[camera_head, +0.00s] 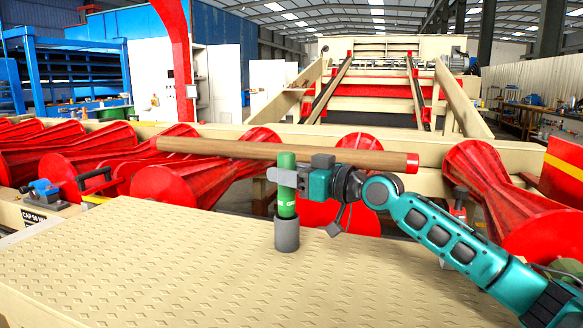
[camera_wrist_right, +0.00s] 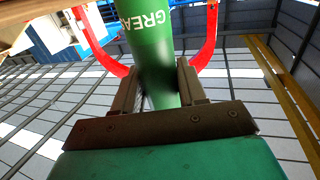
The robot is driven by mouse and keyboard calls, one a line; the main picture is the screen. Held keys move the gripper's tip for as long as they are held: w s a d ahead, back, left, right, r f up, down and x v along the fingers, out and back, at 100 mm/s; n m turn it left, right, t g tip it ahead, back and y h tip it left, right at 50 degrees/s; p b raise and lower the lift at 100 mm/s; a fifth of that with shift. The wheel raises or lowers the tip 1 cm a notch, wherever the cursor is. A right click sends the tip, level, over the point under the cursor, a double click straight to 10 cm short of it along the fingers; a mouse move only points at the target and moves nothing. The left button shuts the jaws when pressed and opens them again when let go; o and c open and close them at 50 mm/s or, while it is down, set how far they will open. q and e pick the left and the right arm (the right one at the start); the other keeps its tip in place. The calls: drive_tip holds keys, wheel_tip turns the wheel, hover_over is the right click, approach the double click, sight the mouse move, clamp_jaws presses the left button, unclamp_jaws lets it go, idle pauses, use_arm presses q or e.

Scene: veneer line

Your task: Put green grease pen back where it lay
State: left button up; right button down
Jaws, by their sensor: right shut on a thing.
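The green grease pen (camera_head: 287,207) is upright in the head view, with a pale mark near its lower end. My right gripper (camera_head: 284,177) is shut around its upper part. In the right wrist view the pen (camera_wrist_right: 160,50) runs between the two fingers (camera_wrist_right: 157,88), and the letters "GREA" show on it. Below the pen is a short dark grey cylinder (camera_head: 287,236) at the tan tread plate (camera_head: 180,270). The pen's lower end meets its top; I cannot tell whether they are separate pieces. My left gripper is not in view.
A wooden bar with a red end (camera_head: 340,158) crosses just behind my right gripper. Red tapered rollers (camera_head: 180,182) stand behind the plate. A blue-grey tool (camera_head: 42,190) and a black handle (camera_head: 95,180) are at the left. The plate around the cylinder is clear.

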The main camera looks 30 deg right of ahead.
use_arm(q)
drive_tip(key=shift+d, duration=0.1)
use_arm(e)
drive_tip(key=c, duration=0.7)
unclamp_jaws()
drive_tip(key=shift+o, duration=0.8)
drive_tip(key=shift+f, duration=0.15)
